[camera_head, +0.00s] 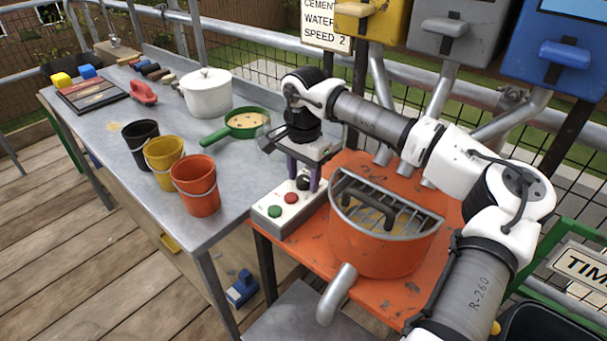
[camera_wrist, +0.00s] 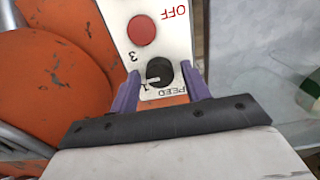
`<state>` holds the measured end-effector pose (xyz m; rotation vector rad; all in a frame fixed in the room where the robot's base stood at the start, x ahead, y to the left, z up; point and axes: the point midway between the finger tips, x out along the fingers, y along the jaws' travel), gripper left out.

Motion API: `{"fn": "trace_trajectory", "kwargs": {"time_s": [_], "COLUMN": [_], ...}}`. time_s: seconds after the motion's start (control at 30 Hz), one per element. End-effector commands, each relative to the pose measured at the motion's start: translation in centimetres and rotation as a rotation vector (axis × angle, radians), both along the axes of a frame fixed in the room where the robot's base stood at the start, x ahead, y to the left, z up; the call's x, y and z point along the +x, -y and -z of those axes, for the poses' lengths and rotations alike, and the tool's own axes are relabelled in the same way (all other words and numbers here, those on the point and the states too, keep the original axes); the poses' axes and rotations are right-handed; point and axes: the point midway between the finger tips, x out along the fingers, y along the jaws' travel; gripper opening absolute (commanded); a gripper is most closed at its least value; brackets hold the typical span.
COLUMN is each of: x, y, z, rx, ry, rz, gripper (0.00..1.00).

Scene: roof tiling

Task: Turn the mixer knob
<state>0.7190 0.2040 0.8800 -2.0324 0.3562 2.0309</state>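The mixer knob (camera_head: 303,183) is a black round dial on a white control box (camera_head: 268,212), beside a red button (camera_head: 291,198) and a green button (camera_head: 275,211). In the wrist view the knob (camera_wrist: 160,73) has a white mark that points towards the "1" of its speed scale; a "3" also shows. My gripper (camera_head: 304,178) points down at the box with its purple fingers on either side of the knob. The wrist view shows my gripper (camera_wrist: 163,80) open, with a gap between the knob and each finger. Whether the fingertips reach knob height is unclear.
A sign (camera_head: 326,24) reads "CEMENT WATER SPEED 2". An orange mixer drum (camera_head: 372,247) with a grille stands right of the box on an orange table. On the grey workbench (camera_head: 110,165) are several buckets, a green pan (camera_head: 246,124) and a white pot (camera_head: 207,95).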

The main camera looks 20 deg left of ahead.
Motion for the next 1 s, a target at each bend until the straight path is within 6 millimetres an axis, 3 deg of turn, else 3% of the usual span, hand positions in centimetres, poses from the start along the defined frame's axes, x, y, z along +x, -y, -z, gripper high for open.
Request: {"fn": "trace_trajectory", "kwargs": {"time_s": [0.3, 0.47, 0.8, 1.0], "x": [0.0, 0.0, 0.0, 0.0], "y": [0.0, 0.0, 0.0, 0.0], "z": [0.0, -1.3, -8.8, -12.3], "rx": [-0.001, -0.002, 0.0, -0.001], "ry": [0.0, 0.002, 0.003, 0.001], "rz": [0.0, 0.0, 0.001, 0.001], "gripper": [0.52, 0.52, 0.52, 0.52]}}
